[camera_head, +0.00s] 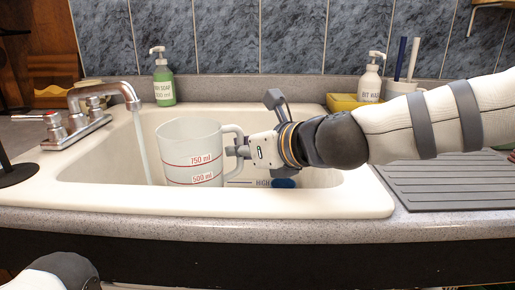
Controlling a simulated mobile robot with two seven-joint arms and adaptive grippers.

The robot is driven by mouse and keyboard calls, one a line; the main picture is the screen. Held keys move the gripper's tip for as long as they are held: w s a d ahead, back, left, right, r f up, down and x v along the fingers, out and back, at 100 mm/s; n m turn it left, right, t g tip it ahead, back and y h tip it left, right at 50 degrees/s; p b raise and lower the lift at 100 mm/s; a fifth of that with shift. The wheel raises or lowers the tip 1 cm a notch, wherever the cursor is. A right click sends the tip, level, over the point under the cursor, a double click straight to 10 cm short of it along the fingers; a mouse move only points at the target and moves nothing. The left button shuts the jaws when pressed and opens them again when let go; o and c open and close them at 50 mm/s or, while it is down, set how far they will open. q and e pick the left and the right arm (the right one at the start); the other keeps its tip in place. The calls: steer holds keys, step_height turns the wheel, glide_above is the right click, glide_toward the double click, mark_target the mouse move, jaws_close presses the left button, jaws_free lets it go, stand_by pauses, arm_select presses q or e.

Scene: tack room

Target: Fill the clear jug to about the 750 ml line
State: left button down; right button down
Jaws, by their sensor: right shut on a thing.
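The clear jug (190,140) is upright in the sink basin, with red marks; the upper label looks like 750 ml and the lower reads 500 ml. My right gripper (236,147) is shut on the jug's handle at its right side. The tap (100,95) stands at the left, and a stream of water (142,145) falls from its spout into the basin, left of the jug and apart from it. I cannot make out a clear water level in the jug. My left arm shows only at the bottom left; its gripper is out of view.
The white sink (330,203) has a raised front rim. A green soap bottle (163,82) and a white pump bottle (370,80) stand behind it. A grey drain mat (450,182) lies right.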

steer(key=shift+a, duration=0.2)
stand_by(0.3)
steer(key=a+b, duration=0.1)
steer(key=a, duration=0.6)
steer(key=shift+w+a+f, duration=0.1)
steer(key=shift+w+a, duration=0.05)
steer(key=shift+a, duration=0.55)
stand_by(6.1)
